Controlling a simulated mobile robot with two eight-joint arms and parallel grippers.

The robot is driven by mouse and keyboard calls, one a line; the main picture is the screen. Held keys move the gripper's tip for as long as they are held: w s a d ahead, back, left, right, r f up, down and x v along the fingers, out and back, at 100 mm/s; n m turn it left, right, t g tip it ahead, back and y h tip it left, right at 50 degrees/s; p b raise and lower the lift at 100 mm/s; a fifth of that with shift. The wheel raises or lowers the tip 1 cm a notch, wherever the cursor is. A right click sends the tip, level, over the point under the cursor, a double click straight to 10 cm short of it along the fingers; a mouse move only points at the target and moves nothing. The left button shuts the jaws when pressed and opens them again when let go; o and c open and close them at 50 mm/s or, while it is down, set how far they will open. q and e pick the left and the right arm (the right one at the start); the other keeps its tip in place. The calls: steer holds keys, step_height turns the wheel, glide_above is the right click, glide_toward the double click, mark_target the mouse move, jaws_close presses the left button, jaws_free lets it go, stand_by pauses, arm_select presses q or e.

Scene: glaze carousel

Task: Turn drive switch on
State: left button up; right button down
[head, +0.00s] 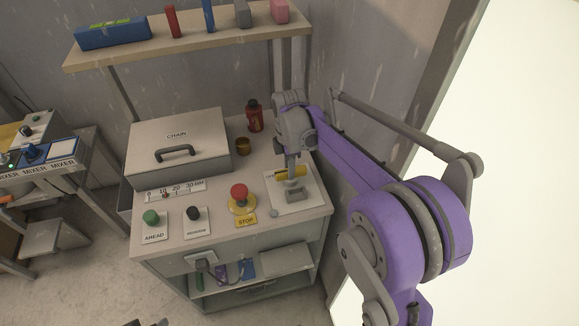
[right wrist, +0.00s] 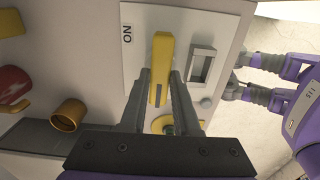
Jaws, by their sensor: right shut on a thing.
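The drive switch has a yellow handle (right wrist: 163,48) on a white plate (right wrist: 137,58), at the right end of the console in the head view. An ON label (right wrist: 127,34) is beside the handle's far end in the right wrist view. A grey rectangular frame (right wrist: 202,66) stands on the plate beside the handle. My right gripper (head: 291,177) reaches down to the switch, its fingers on both sides of the yellow handle (head: 283,175), shut on it. The fingers hide part of the handle in the head view.
A red STOP button (head: 239,191), a green AHEAD button (head: 151,217) and a black knob (head: 193,214) sit left of the switch. Behind are a CHAIN box (head: 200,153), a brass cup (head: 243,146) and a red bottle (head: 254,118). A shelf (head: 185,48) hangs above.

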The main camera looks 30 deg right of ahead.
steer(key=shift+m, duration=0.3)
steer(key=m, duration=0.3)
steer(key=shift+m, duration=0.3)
steer(key=m, duration=0.4)
steer(key=shift+w+d+m, duration=0.1)
steer(key=shift+m, duration=0.2)
steer(key=m, duration=0.4)
steer(key=shift+m, duration=0.3)
steer(key=m, duration=0.4)
steer(key=shift+d+m, duration=0.15)
steer(key=shift+m, duration=0.15)
steer(key=c, duration=0.6)
jaws_free()
steer(key=shift+c, duration=0.2)
